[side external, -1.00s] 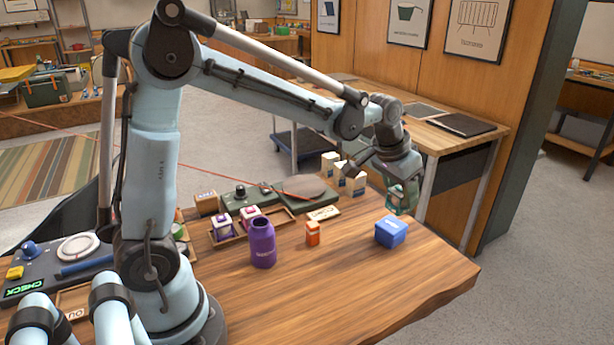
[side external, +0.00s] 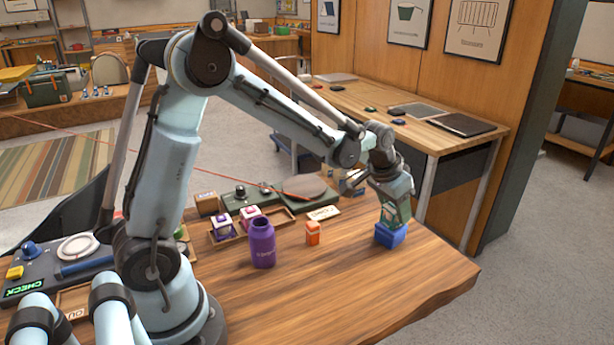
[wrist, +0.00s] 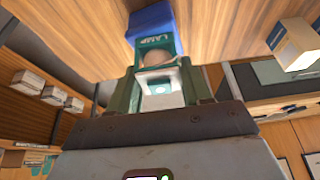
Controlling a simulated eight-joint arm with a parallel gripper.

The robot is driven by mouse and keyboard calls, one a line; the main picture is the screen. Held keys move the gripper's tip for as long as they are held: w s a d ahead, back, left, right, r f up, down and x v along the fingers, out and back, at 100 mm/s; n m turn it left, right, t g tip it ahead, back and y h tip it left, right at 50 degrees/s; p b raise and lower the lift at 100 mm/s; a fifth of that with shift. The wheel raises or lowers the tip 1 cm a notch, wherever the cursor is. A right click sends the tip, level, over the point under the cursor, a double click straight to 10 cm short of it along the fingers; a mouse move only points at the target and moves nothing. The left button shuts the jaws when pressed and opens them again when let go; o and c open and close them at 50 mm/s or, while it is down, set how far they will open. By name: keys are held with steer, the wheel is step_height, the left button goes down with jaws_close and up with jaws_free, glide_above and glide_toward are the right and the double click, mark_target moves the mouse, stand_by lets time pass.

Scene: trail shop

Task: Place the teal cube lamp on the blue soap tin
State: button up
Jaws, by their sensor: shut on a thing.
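The blue soap tin (side external: 391,236) stands on the wooden table near its right end, and its top is mostly covered in the side view. My gripper (side external: 395,214) is directly over the tin, pointing down. It is shut on the teal cube lamp (wrist: 157,50), which shows between the fingers in the wrist view with a "LAMP" label. The lamp is right at the tin's top; I cannot tell whether they touch. The blue tin also shows in the wrist view (wrist: 150,20), just beyond the lamp.
The tabletop in front of the tin is clear, and the table's right edge is close.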

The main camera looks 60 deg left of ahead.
steer(key=o, duration=1.1)
steer(key=shift+r, duration=0.1)
steer(key=v, duration=1.1)
steer(key=s+d+f+t, duration=0.1)
steer(key=s, duration=0.6)
steer(key=s+d+f+t, duration=0.1)
steer(key=s+d+f, duration=0.1)
steer(key=s, duration=0.5)
steer(key=shift+s+d+t, duration=0.25)
steer(key=shift+s+t, duration=0.05)
steer(key=shift+s, duration=0.05)
